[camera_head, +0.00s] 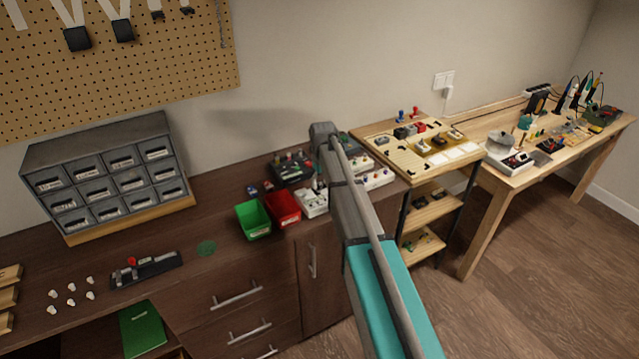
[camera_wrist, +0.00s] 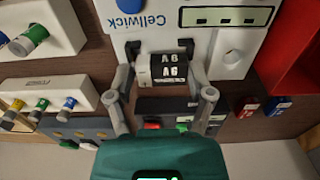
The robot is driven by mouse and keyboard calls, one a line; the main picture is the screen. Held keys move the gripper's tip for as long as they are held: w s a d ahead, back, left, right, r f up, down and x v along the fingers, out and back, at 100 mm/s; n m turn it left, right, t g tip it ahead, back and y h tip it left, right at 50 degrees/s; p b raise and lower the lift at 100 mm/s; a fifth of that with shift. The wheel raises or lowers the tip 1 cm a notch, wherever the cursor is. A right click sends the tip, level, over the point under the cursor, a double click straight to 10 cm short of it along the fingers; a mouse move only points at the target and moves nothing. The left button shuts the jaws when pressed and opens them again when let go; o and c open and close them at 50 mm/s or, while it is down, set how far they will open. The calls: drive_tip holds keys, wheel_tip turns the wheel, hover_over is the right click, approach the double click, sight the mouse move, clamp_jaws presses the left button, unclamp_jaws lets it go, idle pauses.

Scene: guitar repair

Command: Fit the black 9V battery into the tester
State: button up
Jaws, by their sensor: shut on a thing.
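The black 9V battery (camera_wrist: 173,72) shows in the wrist view between the two fingers of my gripper (camera_wrist: 165,78), which is shut on it. Its "9V" label appears upside down. The white tester (camera_wrist: 226,62), marked "Cellwick", lies around and beyond the battery. The battery is at the tester's near edge, over or in a bay; I cannot tell whether it is seated. In the head view the tester (camera_head: 312,204) stands beside the red bin on the cabinet top. My arm hides much of the gripper there, and the battery cannot be made out.
A red bin (camera_head: 283,208) and a green bin (camera_head: 252,220) stand left of the tester. A black box with coloured knobs (camera_wrist: 160,107) lies close to my fingers. White knobbed boxes (camera_wrist: 45,97) crowd the other side.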

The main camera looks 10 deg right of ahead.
drive_tip(key=shift+f+b, duration=0.5)
drive_tip(key=shift+f, duration=0.05)
drive_tip(key=o, duration=1)
drive_tip(key=shift+w+r, duration=0.1)
drive_tip(key=shift+r, duration=0.1)
drive_tip(key=shift+r+p, duration=3.4)
drive_tip(key=shift+p, duration=0.2)
drive_tip(key=s+m, duration=0.1)
drive_tip(key=s, duration=0.8)
drive_tip(key=s+m, duration=0.1)
drive_tip(key=s, duration=0.9)
drive_tip(key=s+a+m, duration=0.1)
drive_tip(key=s, duration=0.9)
drive_tip(key=shift+s+m, duration=0.15)
drive_tip(key=shift+m, duration=0.15)
